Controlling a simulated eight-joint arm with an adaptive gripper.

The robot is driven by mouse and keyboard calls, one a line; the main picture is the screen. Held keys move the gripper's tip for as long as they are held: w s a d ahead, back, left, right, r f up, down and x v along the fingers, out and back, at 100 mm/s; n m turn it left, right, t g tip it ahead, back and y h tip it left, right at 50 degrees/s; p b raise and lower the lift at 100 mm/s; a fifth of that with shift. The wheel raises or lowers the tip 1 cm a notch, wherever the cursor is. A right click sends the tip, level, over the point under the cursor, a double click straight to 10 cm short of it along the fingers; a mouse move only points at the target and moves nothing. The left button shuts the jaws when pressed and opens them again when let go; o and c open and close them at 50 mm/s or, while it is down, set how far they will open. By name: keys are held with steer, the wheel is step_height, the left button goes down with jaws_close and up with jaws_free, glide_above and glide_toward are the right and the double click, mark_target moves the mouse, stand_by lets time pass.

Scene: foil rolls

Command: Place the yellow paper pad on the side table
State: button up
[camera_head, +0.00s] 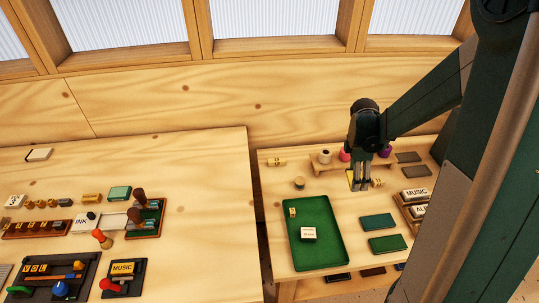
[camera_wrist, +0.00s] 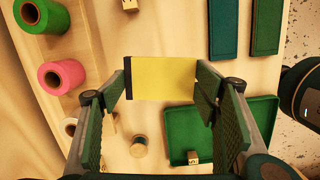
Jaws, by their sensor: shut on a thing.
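The yellow paper pad (camera_wrist: 165,80) has a dark binding at its left end in the wrist view. My gripper (camera_wrist: 162,90) is shut on it, with one finger at each end of the pad. In the head view my gripper (camera_head: 360,186) points down over the right-hand table, and a yellow sliver of the pad (camera_head: 350,177) shows beside the fingers. This table, which looks like the side table (camera_head: 275,215), stands right of a larger bench. I cannot tell exactly how high the pad is above it.
A green tray (camera_head: 291,240) holds small blocks on the table. Two green pads (camera_head: 377,222) lie right of it. Thread spools (camera_head: 324,157) stand on a rack behind my gripper. The large bench (camera_head: 210,200) holds stamps and trays.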

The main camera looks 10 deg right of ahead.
stand_by(0.3)
steer(key=w+a+r+p, duration=0.35)
steer(key=w+a, duration=0.45)
steer(key=a, duration=0.4)
step_height(320, 180, up, 11)
steer(key=p, duration=0.8)
glide_above(197, 166)
steer(key=shift+w+f+n, duration=0.1)
steer(key=shift+n, duration=0.2)
steer(key=shift+f, duration=3.15)
steer(key=shift+f, duration=0.1)
